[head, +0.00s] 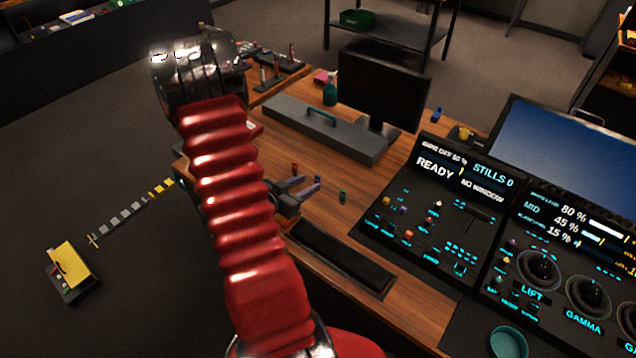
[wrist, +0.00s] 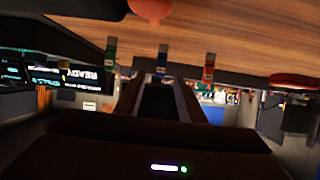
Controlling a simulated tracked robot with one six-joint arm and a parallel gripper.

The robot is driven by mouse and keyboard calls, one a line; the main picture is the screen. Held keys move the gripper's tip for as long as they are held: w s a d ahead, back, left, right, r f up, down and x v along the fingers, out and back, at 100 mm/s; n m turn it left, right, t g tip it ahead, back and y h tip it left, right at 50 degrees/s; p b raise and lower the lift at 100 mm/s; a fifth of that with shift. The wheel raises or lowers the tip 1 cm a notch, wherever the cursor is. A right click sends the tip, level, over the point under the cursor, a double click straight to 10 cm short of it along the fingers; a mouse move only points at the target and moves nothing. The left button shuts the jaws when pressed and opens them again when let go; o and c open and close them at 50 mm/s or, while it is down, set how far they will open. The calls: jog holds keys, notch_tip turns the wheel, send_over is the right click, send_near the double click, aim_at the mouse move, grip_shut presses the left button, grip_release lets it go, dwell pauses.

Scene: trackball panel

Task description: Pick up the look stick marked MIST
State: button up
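Three small upright sticks stand on the wooden desk in front of my gripper (head: 302,188): an orange-brown stick (head: 294,169), a blue stick (head: 317,182) and a green stick (head: 342,197). The wrist view is upside down. It shows the green stick (wrist: 110,50) at left, the blue stick (wrist: 161,61) in the middle and the orange-brown stick (wrist: 209,66) at right. Pale labels show on them, but I cannot read which says MIST. My gripper (wrist: 160,82) is open and empty, its fingers pointing toward the blue stick. It appears apart from all three.
A long grey case (head: 325,130) with a green handle and a dark monitor (head: 384,87) stand behind the sticks. A black wrist pad (head: 340,255) lies in front. The control panel (head: 430,205) is at right. A rack of small items (head: 275,72) stands farther back.

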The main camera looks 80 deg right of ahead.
aim_at(317, 178)
jog(key=shift+x, duration=2.3)
jog(key=shift+r, duration=0.1)
jog(key=shift+c, duration=0.4)
grip_shut()
